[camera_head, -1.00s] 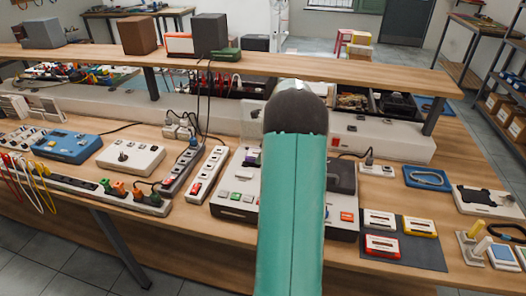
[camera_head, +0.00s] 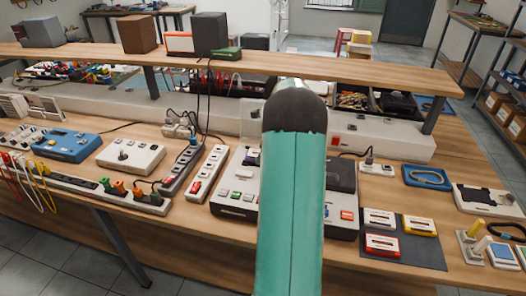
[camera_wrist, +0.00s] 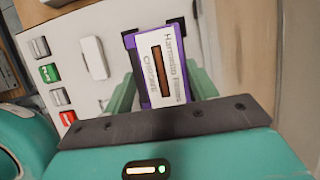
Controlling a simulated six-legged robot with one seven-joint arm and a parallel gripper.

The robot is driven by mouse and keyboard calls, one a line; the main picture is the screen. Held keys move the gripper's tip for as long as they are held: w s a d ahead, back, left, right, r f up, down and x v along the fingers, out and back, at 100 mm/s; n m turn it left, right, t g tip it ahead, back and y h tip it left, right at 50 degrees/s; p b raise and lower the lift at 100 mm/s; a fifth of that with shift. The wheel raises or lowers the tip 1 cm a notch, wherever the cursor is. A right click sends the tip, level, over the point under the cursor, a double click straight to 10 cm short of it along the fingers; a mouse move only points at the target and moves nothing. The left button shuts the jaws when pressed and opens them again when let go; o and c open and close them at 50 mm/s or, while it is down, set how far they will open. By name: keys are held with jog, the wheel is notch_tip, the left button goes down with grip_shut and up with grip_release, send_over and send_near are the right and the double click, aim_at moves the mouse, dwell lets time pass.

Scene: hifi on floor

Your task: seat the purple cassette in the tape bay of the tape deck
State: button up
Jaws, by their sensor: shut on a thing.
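The purple cassette (camera_wrist: 143,85) has a white label with a dark window and is between the two teal fingers of my gripper (camera_wrist: 161,76) in the wrist view. The gripper is shut on it. Dark edges of what looks like the tape bay (camera_wrist: 129,39) show at the cassette's far corners; I cannot tell how deep it sits. The pale tape deck (camera_wrist: 75,45) lies beneath, with green, grey and red buttons on the left. The gripper is hidden there.
A dark mat (camera_head: 420,253) with white, yellow and red cassettes lies right of the deck. A power strip (camera_head: 207,173) stands close on its left. A raised wooden shelf (camera_head: 330,70) spans behind the deck. A blue tray (camera_head: 426,178) lies at the right.

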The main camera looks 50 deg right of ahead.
jog(key=shift+f, duration=0.55)
dwell(0.5)
jog(key=o, duration=1.1)
jog(key=shift+c, duration=0.2)
jog(key=w+a+v, duration=0.1)
jog(key=v, duration=1.8)
jog(key=shift+w+r, duration=0.3)
jog(key=shift+r, duration=0.3)
jog(key=shift+d, duration=0.1)
